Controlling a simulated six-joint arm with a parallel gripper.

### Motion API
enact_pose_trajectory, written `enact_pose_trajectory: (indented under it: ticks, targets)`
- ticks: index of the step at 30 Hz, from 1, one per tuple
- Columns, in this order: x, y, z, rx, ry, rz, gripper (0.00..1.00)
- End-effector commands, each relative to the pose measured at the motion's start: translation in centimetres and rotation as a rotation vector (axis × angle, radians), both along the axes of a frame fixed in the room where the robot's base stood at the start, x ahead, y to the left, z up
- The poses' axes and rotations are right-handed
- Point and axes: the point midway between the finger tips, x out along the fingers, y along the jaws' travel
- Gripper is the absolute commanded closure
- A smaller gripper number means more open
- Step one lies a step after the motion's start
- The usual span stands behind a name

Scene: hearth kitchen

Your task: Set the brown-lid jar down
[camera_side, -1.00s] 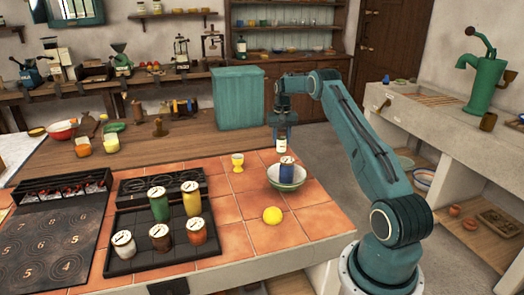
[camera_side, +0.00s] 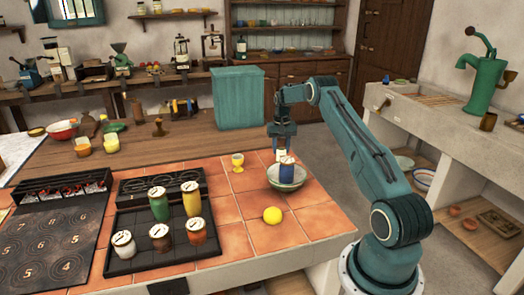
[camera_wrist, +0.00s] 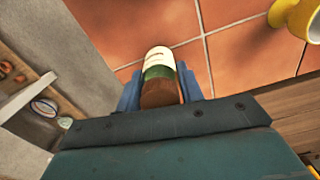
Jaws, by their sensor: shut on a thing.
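My gripper (camera_side: 282,136) is shut on the brown-lid jar (camera_side: 281,155), low over the tiles at the back of the counter. In the wrist view the jar (camera_wrist: 158,64) sits between the two blue fingers, showing a brown end, a green body and a white label.
A yellow cup (camera_side: 238,162) stands to the left, also in the wrist view (camera_wrist: 297,18). A yellow ball (camera_side: 272,215) and a black tray (camera_side: 125,265) with several jars are nearer.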

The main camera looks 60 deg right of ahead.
Motion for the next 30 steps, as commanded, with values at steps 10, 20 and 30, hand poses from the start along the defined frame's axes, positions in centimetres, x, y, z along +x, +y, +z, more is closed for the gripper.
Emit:
enact_pose_trajectory:
  ticks: [10,20,30]
  targets:
    - [0.0,0.0,-0.2,0.000,0.000,0.000,0.41]
    - [0.0,0.0,0.2,-0.001,-0.001,0.000,0.41]
    - [0.0,0.0,3.9,-0.002,-0.002,0.000,0.41]
